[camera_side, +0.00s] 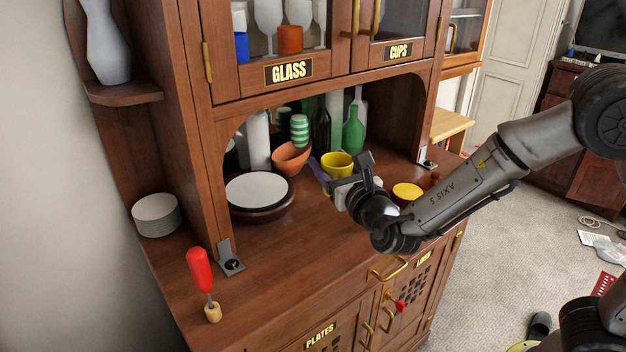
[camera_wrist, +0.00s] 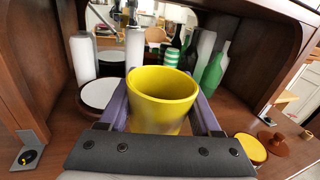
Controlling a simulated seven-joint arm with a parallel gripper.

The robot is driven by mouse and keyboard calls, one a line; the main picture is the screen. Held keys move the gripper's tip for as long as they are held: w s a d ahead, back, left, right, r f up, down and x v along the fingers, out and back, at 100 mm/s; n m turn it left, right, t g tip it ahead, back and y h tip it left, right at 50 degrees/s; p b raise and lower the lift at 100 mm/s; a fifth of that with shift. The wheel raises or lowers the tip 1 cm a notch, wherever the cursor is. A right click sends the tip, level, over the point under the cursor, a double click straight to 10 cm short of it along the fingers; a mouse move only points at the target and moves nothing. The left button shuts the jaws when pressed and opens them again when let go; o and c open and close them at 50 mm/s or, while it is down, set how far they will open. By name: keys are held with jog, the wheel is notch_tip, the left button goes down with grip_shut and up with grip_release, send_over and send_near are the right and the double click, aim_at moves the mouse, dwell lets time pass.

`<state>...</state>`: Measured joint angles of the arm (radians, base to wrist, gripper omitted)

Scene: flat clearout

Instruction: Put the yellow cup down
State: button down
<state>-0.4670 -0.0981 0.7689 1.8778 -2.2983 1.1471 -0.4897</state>
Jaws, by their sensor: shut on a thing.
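The yellow cup (camera_side: 337,163) is upright in the hutch's open alcove in the side view. It fills the middle of the wrist view (camera_wrist: 160,95), with its open rim facing up toward the camera. My gripper (camera_side: 334,176) is shut on the yellow cup, its purple fingers on either side of it; they also show in the wrist view (camera_wrist: 160,112). The cup's lower part is hidden by the gripper, so I cannot tell whether it touches the counter.
An orange bowl (camera_side: 291,160) and a white plate on a dark round stand (camera_side: 258,190) are to the cup's left. A green bottle (camera_side: 353,130) stands behind. A yellow-topped round item (camera_side: 407,192) lies to the right.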

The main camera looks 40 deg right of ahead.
jog(key=w+d, duration=0.4)
jog(key=d, duration=0.4)
jog(key=w+f, duration=0.3)
jog(key=w, duration=0.1)
jog(key=w+f, duration=0.2)
jog(key=w, duration=0.1)
jog(key=w+f, duration=0.3)
jog(key=w, duration=0.1)
jog(key=shift+w+f, duration=0.3)
jog(key=shift+w, duration=0.05)
jog(key=shift+w+f, duration=0.75)
jog(key=shift+f, duration=1.5)
